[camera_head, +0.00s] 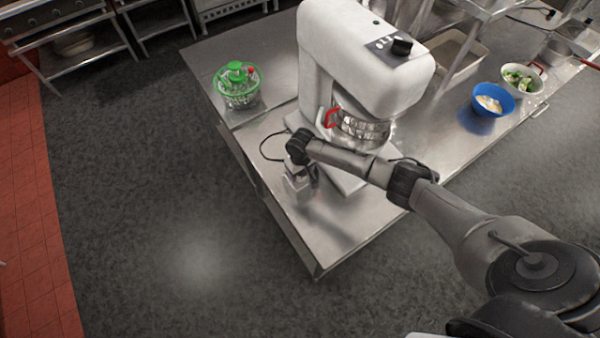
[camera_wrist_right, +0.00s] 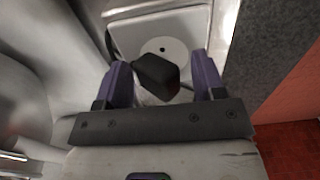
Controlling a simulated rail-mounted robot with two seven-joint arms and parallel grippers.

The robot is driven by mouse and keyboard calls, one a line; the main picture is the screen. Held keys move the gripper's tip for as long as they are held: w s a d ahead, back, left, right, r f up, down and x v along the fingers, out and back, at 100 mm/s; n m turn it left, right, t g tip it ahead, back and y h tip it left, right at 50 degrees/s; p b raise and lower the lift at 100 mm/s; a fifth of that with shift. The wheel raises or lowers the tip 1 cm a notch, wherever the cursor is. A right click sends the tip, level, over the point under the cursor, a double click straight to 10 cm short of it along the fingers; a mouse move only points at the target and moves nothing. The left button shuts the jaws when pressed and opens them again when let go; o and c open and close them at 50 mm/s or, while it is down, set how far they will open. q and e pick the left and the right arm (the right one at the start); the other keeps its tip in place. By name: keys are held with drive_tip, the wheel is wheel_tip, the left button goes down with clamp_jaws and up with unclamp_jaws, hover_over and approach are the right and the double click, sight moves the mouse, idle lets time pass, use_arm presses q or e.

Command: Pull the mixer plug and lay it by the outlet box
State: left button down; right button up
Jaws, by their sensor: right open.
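The white stand mixer (camera_head: 362,55) stands on the steel table with a metal bowl under its head. My right gripper (camera_head: 305,182) points down beside the mixer's base, at the pale outlet box (camera_head: 297,187), which it partly hides. In the right wrist view my gripper (camera_wrist_right: 161,82) has its two purple fingers apart, one on each side of the black plug (camera_wrist_right: 157,74). The plug lies over the lower part of the round white face of the outlet box (camera_wrist_right: 190,22). A small dark hole shows above it. I cannot tell if the plug is seated. My left gripper is out of view.
A black cord (camera_head: 264,150) loops on the table left of my right wrist. A green-lidded salad spinner (camera_head: 238,88) stands at the table's left corner. A blue bowl (camera_head: 490,103) and a white bowl of greens (camera_head: 522,80) stand right. The table's near end (camera_head: 335,232) is bare.

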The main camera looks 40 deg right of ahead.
drive_tip(key=shift+s+d+f, duration=0.15)
drive_tip(key=shift+d+f, duration=0.05)
drive_tip(key=shift+c, duration=0.8)
drive_tip(key=c, duration=1)
drive_tip(key=shift+o, duration=0.2)
drive_tip(key=shift+r, duration=0.1)
drive_tip(key=shift+a+r, duration=0.1)
drive_tip(key=shift+r, duration=0.05)
